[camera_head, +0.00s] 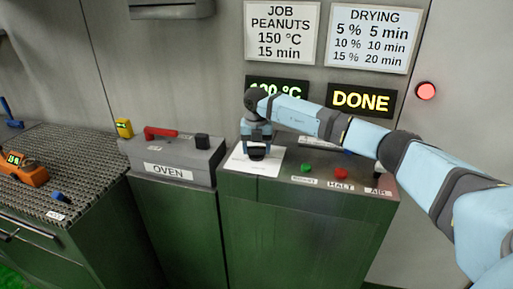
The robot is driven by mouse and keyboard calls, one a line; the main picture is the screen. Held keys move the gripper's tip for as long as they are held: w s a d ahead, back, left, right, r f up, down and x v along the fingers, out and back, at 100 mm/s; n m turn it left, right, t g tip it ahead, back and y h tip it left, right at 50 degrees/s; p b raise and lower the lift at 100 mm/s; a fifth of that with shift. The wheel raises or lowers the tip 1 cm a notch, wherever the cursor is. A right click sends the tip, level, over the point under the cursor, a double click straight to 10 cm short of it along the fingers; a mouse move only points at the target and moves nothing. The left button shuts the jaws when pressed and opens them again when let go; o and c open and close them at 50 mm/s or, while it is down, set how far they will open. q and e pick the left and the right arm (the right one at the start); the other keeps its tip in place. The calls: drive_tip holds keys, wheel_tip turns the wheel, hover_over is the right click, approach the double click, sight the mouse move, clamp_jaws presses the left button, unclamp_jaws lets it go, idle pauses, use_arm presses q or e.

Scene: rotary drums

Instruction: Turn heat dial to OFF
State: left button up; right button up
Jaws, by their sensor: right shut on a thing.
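The heat dial (257,154) is a dark round knob on a white plate (270,164), on top of the green cabinet at the centre. My right gripper (257,143) points down over it from above and is shut on it. The fingers and wrist cover most of the dial, and its pointer and markings cannot be read. A dark display (283,84) behind my arm shows a green temperature in °C, partly covered by the arm. My left gripper is not in view.
A green button (306,168), a red button (341,173) and labels stand right of the dial. A grey OVEN box (180,160) with a red handle (161,133) is to the left. The wall has a DONE display (360,100) and a lit red lamp (426,90).

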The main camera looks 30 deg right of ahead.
drive_tip(key=n, duration=1.1)
drive_tip(key=shift+n, duration=1.9)
drive_tip(key=o, duration=0.9)
